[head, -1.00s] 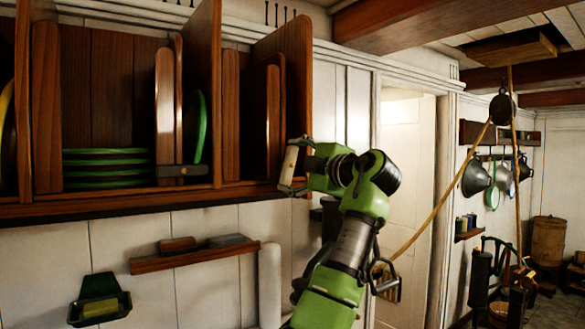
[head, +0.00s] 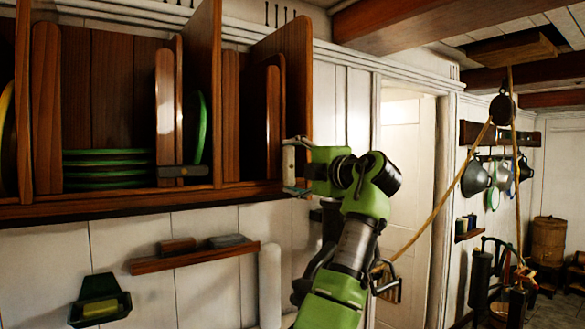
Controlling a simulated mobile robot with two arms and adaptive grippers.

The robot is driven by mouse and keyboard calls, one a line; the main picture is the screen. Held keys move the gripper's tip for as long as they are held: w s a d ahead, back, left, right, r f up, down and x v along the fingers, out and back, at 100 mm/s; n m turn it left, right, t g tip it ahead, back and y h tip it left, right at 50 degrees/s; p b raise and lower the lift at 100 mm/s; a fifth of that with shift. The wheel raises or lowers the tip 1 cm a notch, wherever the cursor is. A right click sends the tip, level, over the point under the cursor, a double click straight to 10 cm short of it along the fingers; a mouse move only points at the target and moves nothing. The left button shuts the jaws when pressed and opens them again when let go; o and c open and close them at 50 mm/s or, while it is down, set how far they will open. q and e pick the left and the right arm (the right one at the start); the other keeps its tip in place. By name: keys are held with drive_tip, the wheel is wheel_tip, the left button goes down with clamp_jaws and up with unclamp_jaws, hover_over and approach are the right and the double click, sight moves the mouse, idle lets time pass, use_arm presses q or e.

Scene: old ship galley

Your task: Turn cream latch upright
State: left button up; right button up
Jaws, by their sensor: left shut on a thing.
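The cream latch (head: 289,167) is at the right end of the wooden plate rack (head: 130,205). It shows as a narrow pale strip, close to upright, largely covered by my gripper. My left gripper (head: 292,166) is shut on it, with its fingers around the latch from the right. How firmly the fingers touch it is too small to tell. My right gripper is not in the picture.
A dark latch (head: 183,171) lies level across the rack's front, near green plates (head: 107,168). A small shelf (head: 195,257) and a green soap holder (head: 100,300) are on the wall below. A rope (head: 440,200) slants down beside the doorway at right.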

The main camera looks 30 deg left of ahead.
use_arm(q)
drive_tip(key=o, duration=1.1)
drive_tip(key=shift+d, duration=0.1)
drive_tip(key=v, duration=1.2)
drive_tip(key=shift+f, duration=0.2)
